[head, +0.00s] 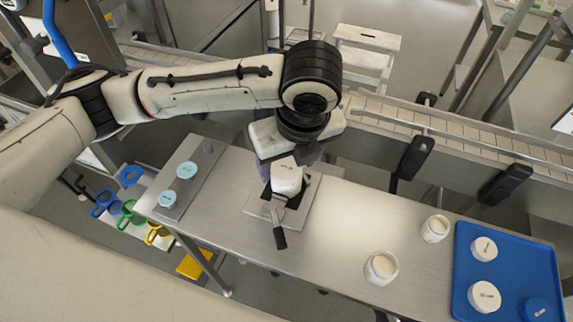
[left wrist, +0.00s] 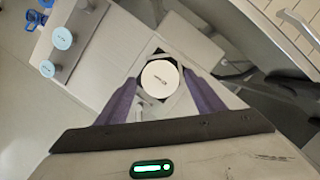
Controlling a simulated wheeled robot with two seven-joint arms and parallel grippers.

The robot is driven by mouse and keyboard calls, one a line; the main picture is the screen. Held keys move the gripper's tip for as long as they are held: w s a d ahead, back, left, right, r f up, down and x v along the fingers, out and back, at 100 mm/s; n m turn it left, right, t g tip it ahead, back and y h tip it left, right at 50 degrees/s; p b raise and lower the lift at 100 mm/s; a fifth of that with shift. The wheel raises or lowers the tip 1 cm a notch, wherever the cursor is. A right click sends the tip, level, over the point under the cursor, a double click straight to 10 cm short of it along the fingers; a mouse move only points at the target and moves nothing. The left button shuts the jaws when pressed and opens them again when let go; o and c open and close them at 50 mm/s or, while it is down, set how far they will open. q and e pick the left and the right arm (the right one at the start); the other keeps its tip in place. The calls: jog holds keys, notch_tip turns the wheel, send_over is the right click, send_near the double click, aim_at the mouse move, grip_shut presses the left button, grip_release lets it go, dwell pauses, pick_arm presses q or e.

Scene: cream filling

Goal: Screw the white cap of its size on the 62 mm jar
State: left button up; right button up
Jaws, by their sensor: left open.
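A white jar (head: 287,182) stands in a clamp fixture with a dark handle (head: 280,238) on the steel table. In the left wrist view a round white cap (left wrist: 160,76) with a small dark marking lies between my fingers, over the fixture; it appears to sit on the jar. The marking is too small to read. My left gripper (head: 287,165) points down right above the jar, and its purple fingers (left wrist: 160,95) are apart on either side of the cap. The gripper's body hides part of the jar in the head view. My right gripper is not in view.
Two white jars (head: 381,267) (head: 435,229) stand to the right on the table. A blue tray (head: 462,270) holds two white lids (head: 484,249) and a blue one (head: 537,309). Light blue lids (head: 187,170) sit on a grey plate at left. Table between fixture and jars is clear.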

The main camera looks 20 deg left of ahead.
pick_arm(q)
jog(key=n, duration=0.2)
jog(key=n+g, duration=0.1)
jog(key=n, duration=0.2)
jog(key=shift+w+d+n+y, duration=0.15)
jog(key=shift+n+y, duration=0.15)
jog(key=shift+y, duration=0.1)
jog(key=c, duration=0.9)
jog(key=m+t, duration=0.1)
jog(key=m, duration=0.4)
jog(key=shift+m+h, duration=0.4)
jog(key=m, duration=0.2)
jog(key=m+h, duration=0.1)
jog(key=m, duration=0.1)
jog(key=shift+s+a+t, duration=0.2)
jog(key=shift+a+t, duration=0.1)
jog(key=shift+a, duration=0.05)
jog(key=shift+m, duration=0.9)
jog(key=shift+c, duration=0.8)
jog(key=o, duration=1.2)
